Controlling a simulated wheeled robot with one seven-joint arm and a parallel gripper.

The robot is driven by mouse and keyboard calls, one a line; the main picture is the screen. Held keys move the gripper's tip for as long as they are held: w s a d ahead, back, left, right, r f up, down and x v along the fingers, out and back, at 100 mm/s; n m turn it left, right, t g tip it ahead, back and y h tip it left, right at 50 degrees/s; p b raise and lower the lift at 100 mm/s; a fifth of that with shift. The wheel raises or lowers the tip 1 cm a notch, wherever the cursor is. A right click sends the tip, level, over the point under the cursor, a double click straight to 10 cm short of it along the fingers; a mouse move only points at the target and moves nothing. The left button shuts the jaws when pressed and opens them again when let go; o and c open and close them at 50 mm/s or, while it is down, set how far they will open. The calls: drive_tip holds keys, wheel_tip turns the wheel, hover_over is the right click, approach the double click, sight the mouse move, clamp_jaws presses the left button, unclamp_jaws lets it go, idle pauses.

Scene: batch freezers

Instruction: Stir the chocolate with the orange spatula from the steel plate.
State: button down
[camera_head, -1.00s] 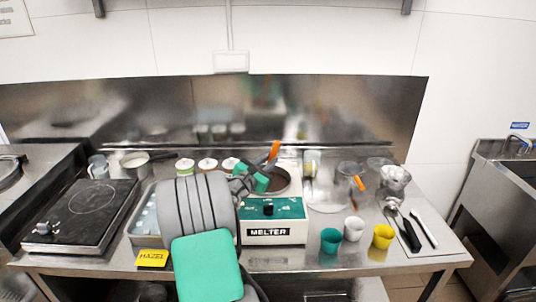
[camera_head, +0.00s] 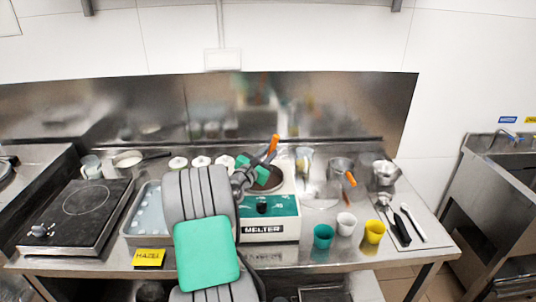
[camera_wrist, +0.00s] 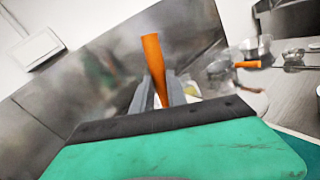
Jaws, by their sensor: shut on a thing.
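My gripper (camera_head: 258,168) is shut on the orange spatula (camera_head: 273,144), whose orange handle sticks up above the fingers. In the wrist view the orange spatula (camera_wrist: 153,66) rises between the grey fingers (camera_wrist: 165,92); its lower end is hidden behind my gripper. The white and green melter (camera_head: 283,205) stands below and behind my gripper. Dark brown chocolate (camera_head: 272,181) shows in its round well, partly covered by my gripper. I cannot tell how deep the spatula reaches into it.
Another orange handle (camera_head: 349,180) lies right of the melter, near a steel pot (camera_head: 340,167). Green, white and yellow cups (camera_head: 374,231) stand at the front right. A hot plate (camera_head: 78,208) is at the left. A steel backsplash (camera_head: 330,105) closes off the rear.

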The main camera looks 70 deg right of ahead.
sight(275, 137)
drive_tip(key=r+p, duration=0.1)
drive_tip(key=r, duration=0.1)
drive_tip(key=s+r+p, duration=0.1)
drive_tip(key=r+p, duration=0.1)
drive_tip(key=shift+s+r+p, duration=0.1)
drive_tip(key=shift+r+p, duration=0.1)
drive_tip(key=shift+p, duration=0.1)
drive_tip(key=shift+s+r, duration=0.35)
drive_tip(key=shift+r, duration=0.5)
wheel_tip(275, 137, up, 5)
idle(0.5)
drive_tip(key=shift+w+a, duration=0.1)
